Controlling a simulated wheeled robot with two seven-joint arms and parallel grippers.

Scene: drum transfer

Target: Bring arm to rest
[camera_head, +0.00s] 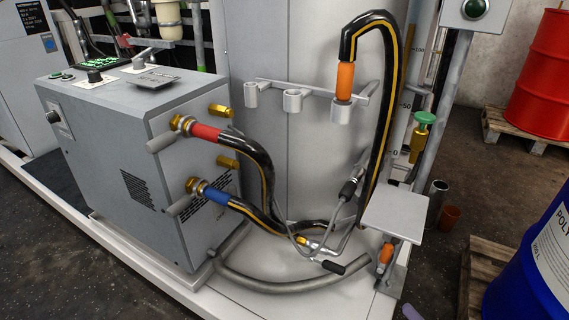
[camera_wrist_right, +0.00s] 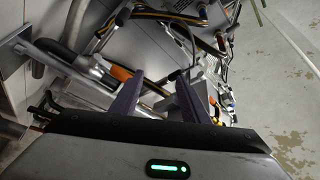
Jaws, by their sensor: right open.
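My right gripper (camera_wrist_right: 158,98) shows in the right wrist view with its two purple-grey fingers spread apart. I see nothing held between them. Beyond the fingers are black-and-yellow hoses, metal pipes and an orange sleeve (camera_wrist_right: 122,74) near the left finger. In the head view I cannot make out the right gripper clearly, and my left gripper does not show.
A grey machine cabinet (camera_head: 115,135) carries a red-sleeved hose (camera_head: 205,132) and a blue-sleeved hose (camera_head: 215,195). An orange-ended hose (camera_head: 345,80) hangs at a holder rack (camera_head: 293,100). A small plate (camera_head: 395,218) juts out at right. Red (camera_head: 545,80) and blue (camera_head: 530,270) drums stand right.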

